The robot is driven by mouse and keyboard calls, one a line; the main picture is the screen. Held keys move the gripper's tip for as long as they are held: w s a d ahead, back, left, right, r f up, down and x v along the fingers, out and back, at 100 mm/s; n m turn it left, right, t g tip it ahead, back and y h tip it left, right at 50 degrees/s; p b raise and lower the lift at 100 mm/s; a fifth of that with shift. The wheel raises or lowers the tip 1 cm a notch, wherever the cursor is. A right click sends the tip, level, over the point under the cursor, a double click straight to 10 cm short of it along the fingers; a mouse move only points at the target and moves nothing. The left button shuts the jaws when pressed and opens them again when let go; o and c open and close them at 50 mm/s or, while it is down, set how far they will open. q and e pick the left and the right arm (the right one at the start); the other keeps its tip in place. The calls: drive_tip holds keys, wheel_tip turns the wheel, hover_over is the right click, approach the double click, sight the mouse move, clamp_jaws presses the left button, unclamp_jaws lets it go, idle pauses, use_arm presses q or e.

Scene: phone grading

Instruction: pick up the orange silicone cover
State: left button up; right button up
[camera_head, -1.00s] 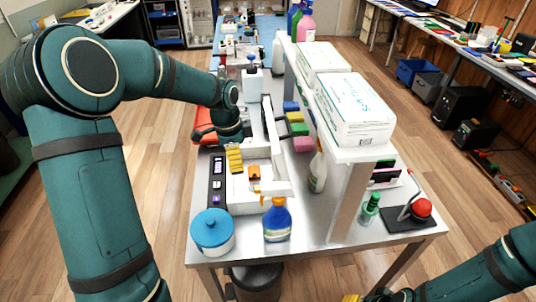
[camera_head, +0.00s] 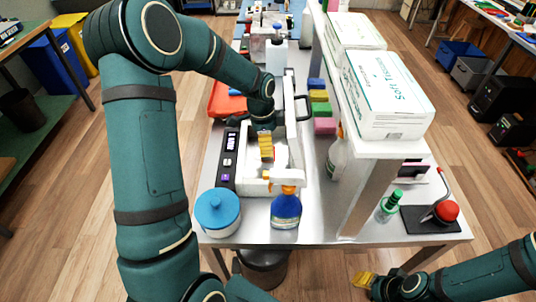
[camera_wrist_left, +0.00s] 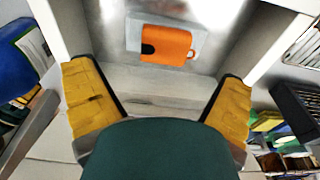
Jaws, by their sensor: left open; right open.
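The orange silicone cover (camera_wrist_left: 170,45) shows in the left wrist view, on a pale grey piece on the metallic floor of a white-walled box. It has a dark notch at its left end and a small loop at its right. My left gripper (camera_wrist_left: 157,78) is open, its yellow fingers wide apart, with the cover beyond them, not touched. In the head view my left gripper (camera_head: 266,147) points down over the white box (camera_head: 282,150); I cannot make out the cover there. My right gripper (camera_head: 364,280) is open and empty, low in front of the table.
A blue-lidded jar (camera_head: 218,213) and a blue spray bottle (camera_head: 286,209) stand at the table's front. A black control panel (camera_head: 228,162) lies left of the box. A shelf with white cartons (camera_head: 388,95) and colored sponges (camera_head: 320,108) are to its right.

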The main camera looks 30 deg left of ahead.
use_arm(q)
drive_tip(key=f, duration=0.1)
drive_tip(key=f+b, duration=0.1)
drive_tip(key=f, duration=0.3)
drive_tip(key=shift+w+a+f, duration=0.1)
drive_tip(key=shift+w+f, duration=0.1)
drive_tip(key=shift+w, duration=0.1)
drive_tip(key=c, duration=1.1)
